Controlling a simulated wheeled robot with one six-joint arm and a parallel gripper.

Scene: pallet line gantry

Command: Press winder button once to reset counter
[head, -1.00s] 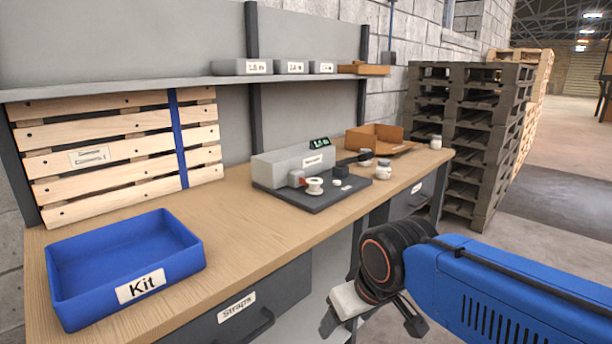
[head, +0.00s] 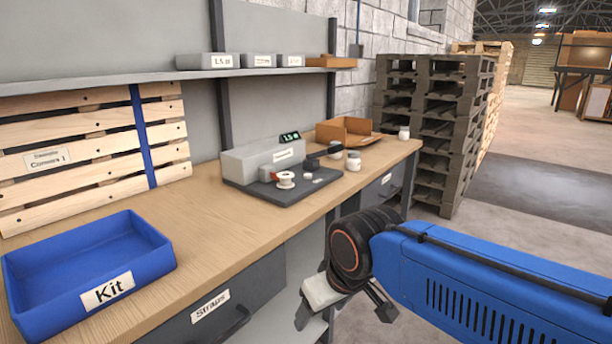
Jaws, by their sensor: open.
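The winder (head: 262,158) is a grey machine on a dark base plate (head: 285,193), standing on the wooden bench. A small lit counter display (head: 290,136) sits on top of it. A white spool (head: 286,179) is at its front, beside a small red part (head: 267,173). A small pale piece (head: 308,176) lies on the base plate; I cannot tell whether it is the button. My gripper (head: 345,318) is open and empty, pointing down in front of the bench, below its top and well apart from the winder.
A blue Kit bin (head: 150,262) stands at the bench's left end. Jars (head: 353,161) and an open cardboard box (head: 343,131) are right of the winder. A shelf (head: 120,78) runs above. Stacked dark pallets (head: 430,130) stand beyond the bench. The bench middle is clear.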

